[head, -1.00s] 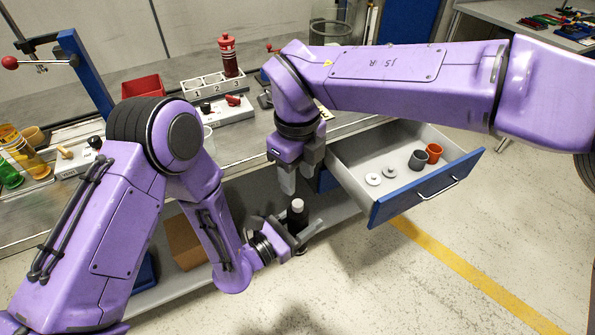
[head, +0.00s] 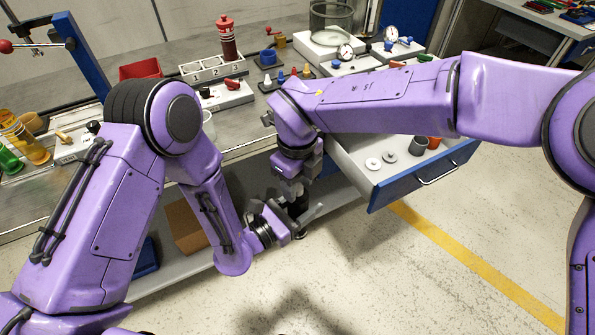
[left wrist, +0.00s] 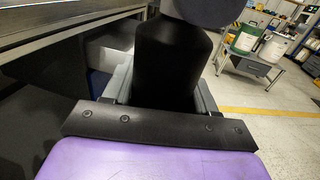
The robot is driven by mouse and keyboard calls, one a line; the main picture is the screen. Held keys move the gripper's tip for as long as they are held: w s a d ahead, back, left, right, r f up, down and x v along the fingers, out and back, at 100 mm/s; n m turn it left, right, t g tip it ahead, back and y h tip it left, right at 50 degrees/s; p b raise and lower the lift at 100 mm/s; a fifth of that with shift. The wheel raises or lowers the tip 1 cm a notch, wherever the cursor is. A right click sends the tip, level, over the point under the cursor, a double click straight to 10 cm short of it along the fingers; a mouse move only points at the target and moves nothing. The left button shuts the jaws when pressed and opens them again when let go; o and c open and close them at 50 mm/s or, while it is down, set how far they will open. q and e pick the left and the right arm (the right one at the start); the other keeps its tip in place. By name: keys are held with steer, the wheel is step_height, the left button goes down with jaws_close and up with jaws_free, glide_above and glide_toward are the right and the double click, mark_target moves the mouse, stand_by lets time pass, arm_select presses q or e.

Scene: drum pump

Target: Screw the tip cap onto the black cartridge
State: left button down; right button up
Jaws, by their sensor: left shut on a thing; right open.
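The black cartridge (head: 299,208) stands upright between the fingers of my left gripper (head: 297,222), which is shut on it in front of the open drawer. In the left wrist view the cartridge (left wrist: 170,60) is large and dark between the grey fingers. My right gripper (head: 291,190) points down directly over the cartridge's top. Its jaws are open and their tips hide the white tip cap in the head view. A dark grey rounded shape covers the cartridge's top in the left wrist view; I cannot tell what it is.
The open drawer (head: 420,187) holds two pale rings, a grey cup and an orange cup (head: 434,143), close to the right of my right gripper. The bench (head: 250,140) carries a numbered white rack (head: 213,68) and a red-capped bottle (head: 227,38). Floor in front is free.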

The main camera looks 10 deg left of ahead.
jaws_close()
stand_by(0.3)
steer(key=shift+o, duration=0.7)
jaws_free()
step_height(320, 180, up, 12)
